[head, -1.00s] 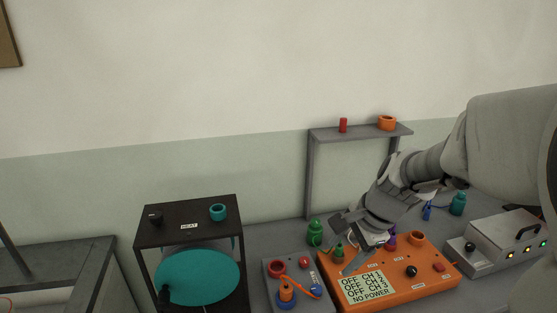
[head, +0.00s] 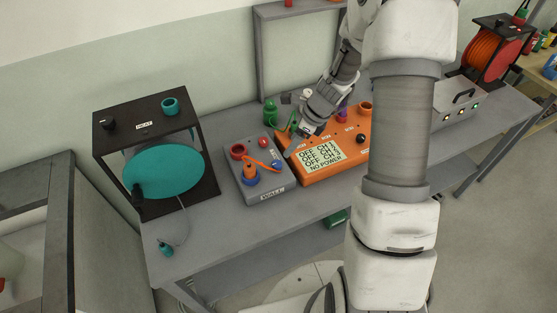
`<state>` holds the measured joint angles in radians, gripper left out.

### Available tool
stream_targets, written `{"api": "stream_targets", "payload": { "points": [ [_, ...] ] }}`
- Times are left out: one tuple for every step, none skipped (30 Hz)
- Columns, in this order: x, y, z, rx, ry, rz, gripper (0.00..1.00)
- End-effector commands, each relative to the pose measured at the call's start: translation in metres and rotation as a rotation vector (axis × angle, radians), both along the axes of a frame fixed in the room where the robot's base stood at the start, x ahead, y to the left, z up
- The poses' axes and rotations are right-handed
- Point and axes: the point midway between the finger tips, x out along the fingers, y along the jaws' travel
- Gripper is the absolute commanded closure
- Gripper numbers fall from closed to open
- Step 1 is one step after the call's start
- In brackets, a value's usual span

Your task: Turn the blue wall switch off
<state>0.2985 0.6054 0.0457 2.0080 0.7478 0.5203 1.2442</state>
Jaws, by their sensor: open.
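A grey box marked WALL (head: 283,187) sits on the grey bench. Whether the blue switch is on or off cannot be told at this size. My gripper (head: 307,131) is open, pointing down over the back left part of the orange box, behind and to the right of the blue switch and apart from it. Its fingertips are small and partly blurred into the orange box behind.
The orange box (head: 345,166) has a screen (head: 320,157) reading OFF for its channels and NO POWER. A green bottle-shaped thing (head: 270,113) stands behind the WALL box. A black frame with a teal disc (head: 165,172) stands left.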

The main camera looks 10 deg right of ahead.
Motion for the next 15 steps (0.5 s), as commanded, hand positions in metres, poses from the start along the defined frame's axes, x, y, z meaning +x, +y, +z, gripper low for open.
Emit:
{"api": "stream_targets", "payload": {
  "points": [
    [0.002, 0.004, -0.011, 0.003, 0.004, 0.001, 0.29],
    [0.003, 0.005, -0.017, 0.001, 0.004, 0.001, 0.29],
    [0.004, 0.008, -0.024, 0.003, 0.004, 0.000, 0.29],
    [0.006, 0.010, -0.029, 0.002, 0.004, 0.000, 0.29],
    [0.007, 0.012, -0.034, 0.002, 0.003, 0.002, 0.29],
    [0.009, 0.014, -0.041, 0.002, 0.002, 0.001, 0.29],
    [0.010, 0.015, -0.046, 0.002, 0.002, 0.001, 0.29],
    [0.011, 0.018, -0.051, 0.002, 0.003, 0.001, 0.29],
    [0.012, 0.020, -0.058, 0.002, 0.003, 0.000, 0.29],
    [0.013, 0.021, -0.063, 0.002, 0.004, 0.000, 0.29],
    [0.015, 0.023, -0.067, 0.001, 0.002, 0.000, 0.29],
    [0.016, 0.025, -0.073, 0.001, 0.002, 0.001, 0.29],
    [0.017, 0.027, -0.077, 0.002, 0.002, 0.001, 0.29],
    [0.018, 0.028, -0.081, 0.002, 0.002, 0.001, 0.29],
    [0.019, 0.029, -0.085, 0.001, 0.002, 0.001, 0.29]
  ]
}}
